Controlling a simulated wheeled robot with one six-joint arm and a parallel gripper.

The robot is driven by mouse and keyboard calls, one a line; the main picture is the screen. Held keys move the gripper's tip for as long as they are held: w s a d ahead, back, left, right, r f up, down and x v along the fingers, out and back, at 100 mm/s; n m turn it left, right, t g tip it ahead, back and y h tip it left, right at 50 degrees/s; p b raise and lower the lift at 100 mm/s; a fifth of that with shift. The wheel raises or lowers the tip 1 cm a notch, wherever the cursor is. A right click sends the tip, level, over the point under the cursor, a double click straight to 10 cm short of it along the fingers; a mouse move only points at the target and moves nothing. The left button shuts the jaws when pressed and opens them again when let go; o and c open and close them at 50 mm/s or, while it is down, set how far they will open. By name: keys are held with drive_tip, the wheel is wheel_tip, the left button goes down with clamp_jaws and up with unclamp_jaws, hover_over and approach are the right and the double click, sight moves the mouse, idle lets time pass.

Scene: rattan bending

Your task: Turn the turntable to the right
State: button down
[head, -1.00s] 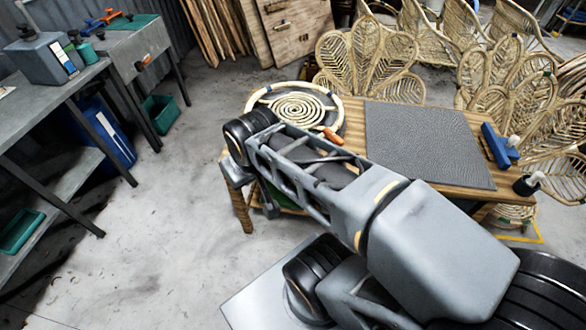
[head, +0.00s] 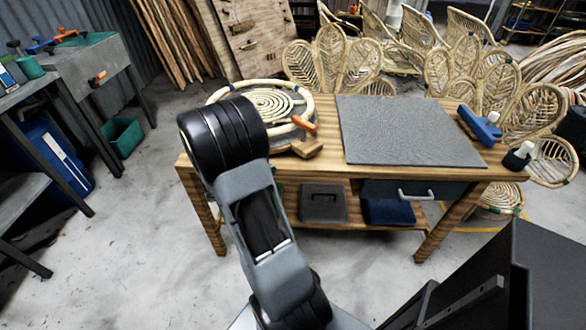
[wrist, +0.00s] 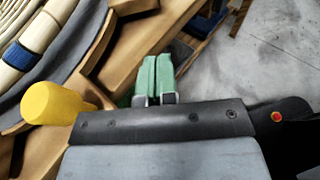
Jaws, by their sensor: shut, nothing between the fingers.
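The turntable (head: 299,104) is a round grey disc with a pale rattan coil (head: 268,103) and ring, at the left end of the wooden bench. An orange handle (head: 304,123) shows at its front right edge. In the wrist view the grey turntable edge (wrist: 84,42) and rattan with a blue wrap fill the upper left. A yellow cylinder (wrist: 52,103) stands left of my gripper (wrist: 157,75); I cannot tell whether it is the same handle. My gripper's green fingers are together and empty, beside the turntable edge. My arm hides the gripper in the head view.
A grey mat (head: 405,132) covers the bench's middle, with a blue tool (head: 480,126) to its right. Woven rattan panels (head: 335,58) stand behind. A grey worktable (head: 95,75) stands at the left. The floor between is clear.

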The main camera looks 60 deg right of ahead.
approach(305, 156)
drive_tip(key=x, duration=0.5)
drive_tip(key=shift+s+f+b, duration=0.15)
drive_tip(key=shift+f+b, duration=0.15)
drive_tip(key=shift+b, duration=0.05)
drive_tip(key=shift+s+d, duration=0.2)
drive_tip(key=shift+d, duration=0.8)
